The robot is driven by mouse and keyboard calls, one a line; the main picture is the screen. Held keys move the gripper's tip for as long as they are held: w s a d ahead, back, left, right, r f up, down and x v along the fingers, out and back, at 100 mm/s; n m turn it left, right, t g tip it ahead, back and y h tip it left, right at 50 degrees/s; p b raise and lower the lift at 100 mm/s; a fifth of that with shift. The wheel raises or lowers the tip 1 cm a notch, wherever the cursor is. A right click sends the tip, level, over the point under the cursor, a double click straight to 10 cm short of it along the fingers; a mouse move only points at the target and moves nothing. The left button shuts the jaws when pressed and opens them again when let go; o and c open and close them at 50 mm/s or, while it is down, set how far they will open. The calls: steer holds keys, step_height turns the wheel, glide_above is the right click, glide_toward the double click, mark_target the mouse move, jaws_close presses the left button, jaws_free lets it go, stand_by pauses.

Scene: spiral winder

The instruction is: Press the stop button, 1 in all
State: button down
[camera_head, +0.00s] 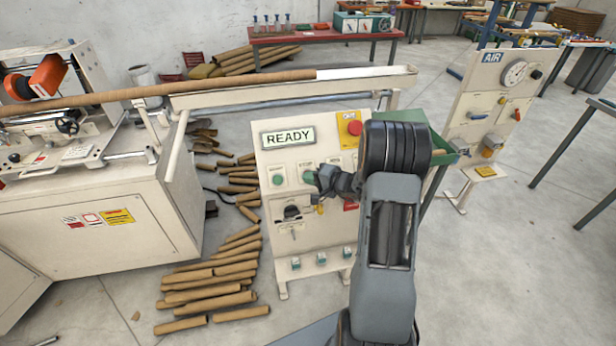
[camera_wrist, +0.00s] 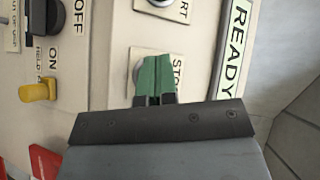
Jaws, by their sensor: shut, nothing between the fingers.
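The stop button (camera_wrist: 138,73) is beside a label reading "STO" in the wrist view, mostly hidden behind my fingers; only a grey edge shows. My gripper (camera_wrist: 154,60) is shut and empty, its green fingertips together in front of the button. I cannot tell whether they touch it. In the head view my gripper (camera_head: 311,178) is at the upper middle of the cream control panel (camera_head: 272,225), where it covers the stop button. The panel's display (camera_head: 288,137) reads READY.
A start button (camera_wrist: 158,3) is beside the stop button. A red emergency button (camera_head: 354,127) on a yellow plate is at the panel's upper right. A yellow knob (camera_wrist: 38,90) is near an ON label. Cardboard tubes (camera_head: 215,285) lie on the floor left of the panel.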

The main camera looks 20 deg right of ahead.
steer(key=shift+s, duration=0.1)
stand_by(0.6)
steer(key=shift+s+a+r, duration=0.15)
steer(key=shift+s+r, duration=0.3)
steer(key=shift+s+r, duration=0.1)
steer(key=shift+s+a+r, duration=0.2)
steer(key=shift+s+r, duration=0.6)
steer(key=shift+s, duration=0.1)
steer(key=shift+s+a+r, duration=0.15)
steer(key=shift+s+r, duration=0.6)
steer(key=shift+s, duration=0.15)
